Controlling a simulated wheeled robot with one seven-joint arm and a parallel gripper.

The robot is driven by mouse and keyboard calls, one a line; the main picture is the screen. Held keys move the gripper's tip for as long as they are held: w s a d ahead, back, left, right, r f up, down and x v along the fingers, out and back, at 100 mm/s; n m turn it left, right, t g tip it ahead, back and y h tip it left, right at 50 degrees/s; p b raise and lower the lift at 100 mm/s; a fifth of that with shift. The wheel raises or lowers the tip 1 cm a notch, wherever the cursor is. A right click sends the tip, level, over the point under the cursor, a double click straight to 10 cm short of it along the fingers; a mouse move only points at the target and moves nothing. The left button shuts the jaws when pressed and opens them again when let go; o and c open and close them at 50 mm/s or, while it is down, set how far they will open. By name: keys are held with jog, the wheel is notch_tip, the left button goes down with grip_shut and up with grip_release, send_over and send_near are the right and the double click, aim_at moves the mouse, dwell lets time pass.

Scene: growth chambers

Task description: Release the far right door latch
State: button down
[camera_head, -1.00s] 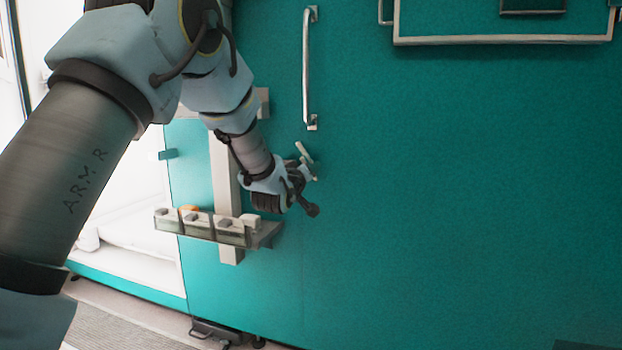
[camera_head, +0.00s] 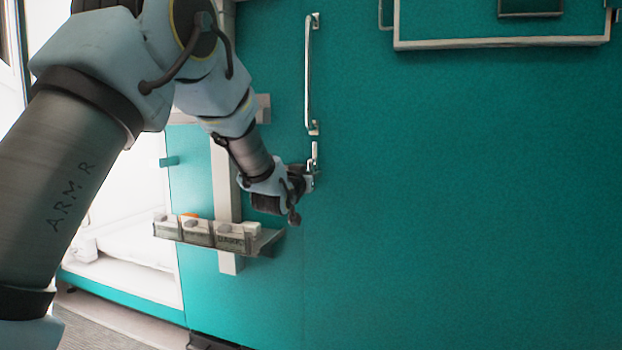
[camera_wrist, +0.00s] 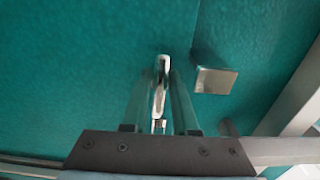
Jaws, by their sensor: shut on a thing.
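The latch (camera_head: 314,153) is a small silvery lever on the teal door, just below the long vertical door handle (camera_head: 307,75). It stands about upright in the head view. My gripper (camera_head: 308,180) is at the latch's lower part and hides its base. In the wrist view the latch (camera_wrist: 163,66) lies between the two fingers of my gripper (camera_wrist: 160,84), which are shut on it. The teal door (camera_head: 450,200) looks closed, with a thin seam along its left edge.
A grey shelf (camera_head: 268,243) with several small boxes sits just below and left of my gripper. A pale post (camera_head: 228,180) rises behind it. A bright open chamber (camera_head: 120,225) is at the left. A metal block (camera_wrist: 215,80) stands right of the fingers in the wrist view.

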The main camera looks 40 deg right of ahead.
dwell(0.4)
jog(key=c, duration=0.7)
grip_release()
jog(key=shift+a, duration=0.1)
jog(key=v, duration=1)
jog(key=shift+s+a, duration=0.15)
jog(key=shift+a, duration=0.1)
jog(key=shift+f, duration=0.1)
